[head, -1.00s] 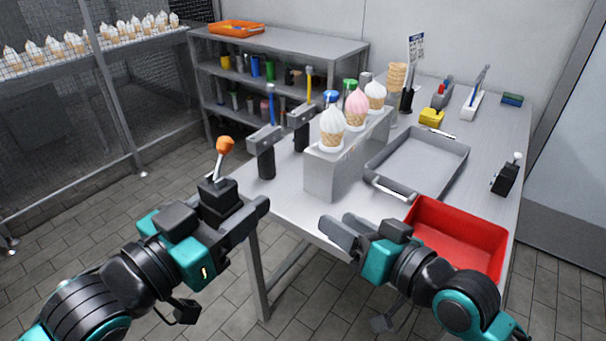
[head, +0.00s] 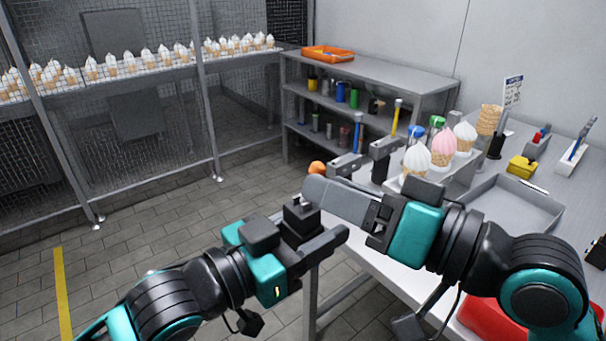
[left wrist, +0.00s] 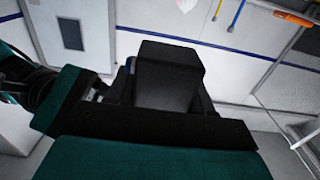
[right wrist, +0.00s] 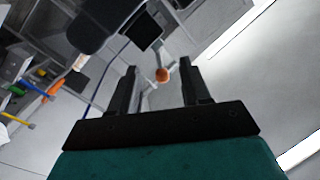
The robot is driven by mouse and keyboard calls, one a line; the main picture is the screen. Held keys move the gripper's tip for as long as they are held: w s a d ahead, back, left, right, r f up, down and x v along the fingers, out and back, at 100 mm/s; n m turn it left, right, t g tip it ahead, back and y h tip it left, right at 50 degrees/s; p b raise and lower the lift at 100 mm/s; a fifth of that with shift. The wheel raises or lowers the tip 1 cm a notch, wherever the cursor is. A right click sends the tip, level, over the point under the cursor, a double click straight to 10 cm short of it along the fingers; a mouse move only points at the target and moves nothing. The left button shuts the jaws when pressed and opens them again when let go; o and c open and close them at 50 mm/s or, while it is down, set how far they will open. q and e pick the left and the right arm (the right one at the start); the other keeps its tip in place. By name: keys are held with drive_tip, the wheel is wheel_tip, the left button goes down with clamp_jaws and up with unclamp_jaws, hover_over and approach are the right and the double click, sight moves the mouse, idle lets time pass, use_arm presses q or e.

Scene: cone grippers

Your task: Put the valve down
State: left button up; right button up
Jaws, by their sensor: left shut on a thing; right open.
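The valve (head: 301,217) is a black block with a grey lever and an orange ball knob (head: 317,168). My left gripper (head: 312,232) is shut on the block and holds it in the air in front of the table's left end. The block fills the middle of the left wrist view (left wrist: 168,75). My right gripper (head: 325,195) is open beside the valve and hides most of the lever in the head view. In the right wrist view the orange knob (right wrist: 162,75) shows between the two open fingers, with a gap on both sides.
The table (head: 375,252) carries a cone stand (head: 463,180), a grey tray (head: 515,205) and a red bin (head: 490,322), partly hidden by my right arm. A shelf (head: 370,68) stands behind, and a mesh fence (head: 150,110) on the left. The floor on the left is clear.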

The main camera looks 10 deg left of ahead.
drive_tip(key=x, duration=0.6)
clamp_jaws()
use_arm(q)
drive_tip(key=o, duration=1.2)
